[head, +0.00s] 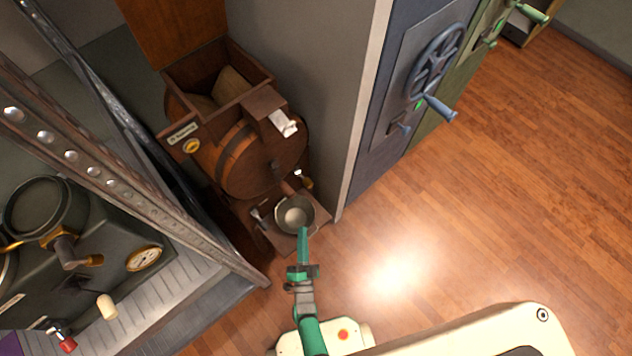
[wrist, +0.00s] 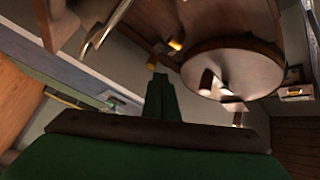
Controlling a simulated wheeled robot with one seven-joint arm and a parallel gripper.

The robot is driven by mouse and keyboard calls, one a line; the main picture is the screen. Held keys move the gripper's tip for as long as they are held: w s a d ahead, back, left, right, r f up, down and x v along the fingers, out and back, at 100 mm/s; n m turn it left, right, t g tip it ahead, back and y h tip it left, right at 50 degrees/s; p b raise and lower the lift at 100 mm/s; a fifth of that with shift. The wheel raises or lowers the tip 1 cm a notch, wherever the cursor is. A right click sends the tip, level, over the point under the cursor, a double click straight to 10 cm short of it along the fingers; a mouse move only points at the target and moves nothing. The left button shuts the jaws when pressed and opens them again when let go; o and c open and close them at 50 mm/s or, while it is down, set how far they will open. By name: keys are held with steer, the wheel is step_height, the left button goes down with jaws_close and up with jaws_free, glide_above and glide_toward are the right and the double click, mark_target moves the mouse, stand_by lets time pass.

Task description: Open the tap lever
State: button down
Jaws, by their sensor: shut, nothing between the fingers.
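The tap (head: 303,179), with a small brass-coloured end, sticks out low on the front of a wooden barrel (head: 265,155) in the head view. Its lever is too small to make out clearly. My green gripper (head: 303,234) is shut and empty, in front of the tap and overlapping the near rim of a metal bowl (head: 294,213) in the picture. In the wrist view my closed fingers (wrist: 158,80) point toward small yellow parts (wrist: 152,66), probably of the tap. I cannot tell whether they touch.
A grey-blue cabinet with a handwheel (head: 435,65) stands right of the barrel. A metal frame (head: 130,160) and a machine with a gauge (head: 144,258) are at the left. The wooden floor (head: 480,200) at the right is clear.

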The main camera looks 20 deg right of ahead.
steer(key=s+a+r+n+g+y, duration=0.25)
steer(key=s+r+n, duration=0.45)
steer(key=s+r, duration=0.55)
step_height(320, 180, up, 15)
steer(key=n+t+y, duration=0.1)
steer(key=n, duration=0.4)
steer(key=w+d+f+n+t+y, duration=0.1)
steer(key=w+f+y, duration=0.15)
steer(key=w, duration=0.25)
steer(key=w+d+f+n+y, duration=0.1)
steer(key=w+n+y, duration=0.15)
steer(key=w, duration=0.35)
steer(key=w+d+f+n+t+y, duration=0.1)
steer(key=w+d+y, duration=0.15)
steer(key=w, duration=0.25)
steer(key=w+d+f+g+y, duration=0.2)
steer(key=w+d+f+g, duration=0.2)
steer(key=d+f, duration=0.1)
steer(key=m+g, duration=0.2)
steer(key=g, duration=0.1)
glide_toward(304, 178)
steer(key=s+d+r, duration=0.2)
steer(key=d+r, duration=0.4)
steer(key=w+a+f, duration=0.6)
steer(key=w+a, duration=0.1)
steer(key=shift+a, duration=0.2)
steer(key=shift+w+a+f+n, duration=0.1)
steer(key=shift+n, duration=0.15)
